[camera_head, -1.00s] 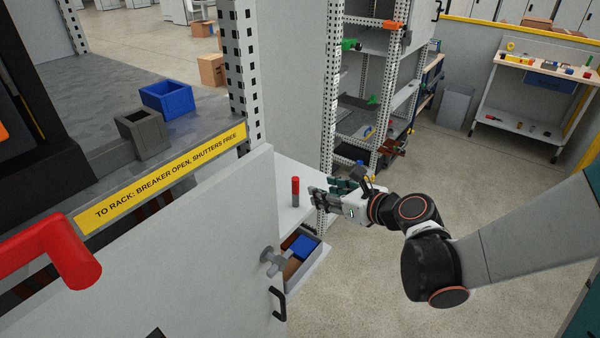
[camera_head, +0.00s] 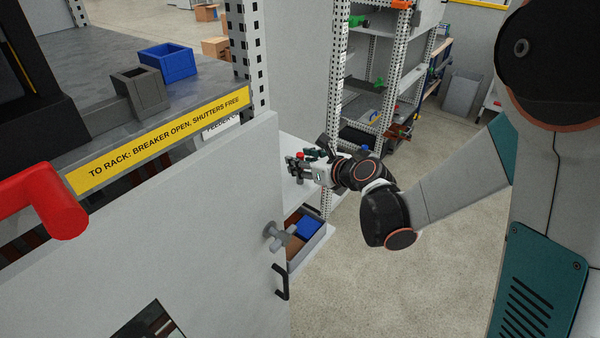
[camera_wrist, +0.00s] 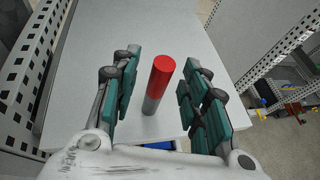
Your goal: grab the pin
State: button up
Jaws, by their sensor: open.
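The pin, with a red top and a grey lower part, stands upright on a light grey shelf (camera_wrist: 95,55). In the wrist view the pin (camera_wrist: 158,84) is between the two green-padded fingers of my gripper (camera_wrist: 160,95), with a gap on each side. In the head view my gripper (camera_head: 297,167) is at the shelf, and only the red top of the pin (camera_head: 299,155) shows behind the fingers. My gripper is open and does not touch the pin in the wrist view.
A cabinet door with a black handle (camera_head: 280,283) and a grey knob (camera_head: 278,236) stands in front of the shelf. A drawer with a blue box (camera_head: 309,226) is below. Perforated posts (camera_head: 334,100) rise near the arm. The floor at right is clear.

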jog(key=shift+w+a+f, duration=0.3)
jog(key=shift+w+a, duration=0.1)
jog(key=shift+w, duration=0.15)
jog(key=shift+c, duration=0.2)
grip_shut()
jog(key=shift+r, duration=0.15)
